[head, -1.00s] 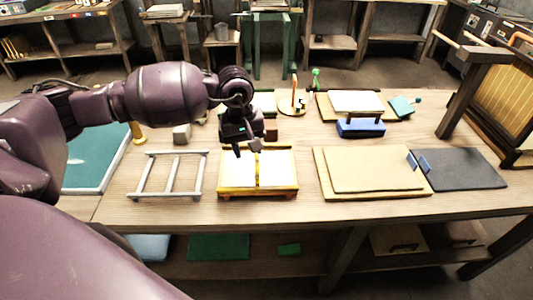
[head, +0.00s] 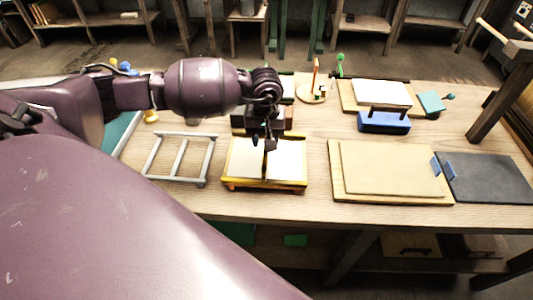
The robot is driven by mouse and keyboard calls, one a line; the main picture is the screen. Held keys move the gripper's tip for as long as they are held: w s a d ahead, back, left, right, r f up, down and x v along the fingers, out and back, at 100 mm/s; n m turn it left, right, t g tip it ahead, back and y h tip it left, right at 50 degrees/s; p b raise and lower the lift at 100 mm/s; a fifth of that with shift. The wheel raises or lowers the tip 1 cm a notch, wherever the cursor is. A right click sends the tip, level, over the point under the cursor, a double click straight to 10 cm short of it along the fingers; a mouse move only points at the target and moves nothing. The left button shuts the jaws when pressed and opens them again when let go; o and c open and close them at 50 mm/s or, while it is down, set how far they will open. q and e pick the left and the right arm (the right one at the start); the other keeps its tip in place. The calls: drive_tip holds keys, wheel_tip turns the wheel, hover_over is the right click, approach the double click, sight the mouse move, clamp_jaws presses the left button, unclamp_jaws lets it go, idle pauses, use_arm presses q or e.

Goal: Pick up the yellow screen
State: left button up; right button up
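The yellow screen (head: 238,184) lies flat on the table in the head view, left of centre. It has a yellow frame, two pale panels and a dark bar down its middle. My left gripper (head: 263,143) is over the far edge of the screen, near the far end of the bar, fingers pointing down. Its dark fingers look a little apart with nothing seen between them. Whether they touch the screen cannot be told. My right gripper is not in view.
A grey ladder-like frame (head: 148,158) lies left of the screen. Stacked tan boards (head: 345,190) and a dark slab (head: 490,178) lie to the right. A blue-based block (head: 384,124) stands behind them. A wooden frame (head: 500,95) stands at far right.

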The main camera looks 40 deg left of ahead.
sight(247, 164)
use_arm(q)
drive_tip(key=shift+w+f, duration=0.15)
drive_tip(key=shift+f, duration=0.95)
drive_tip(key=shift+w+f, duration=0.1)
drive_tip(key=shift+f, duration=1)
clamp_jaws()
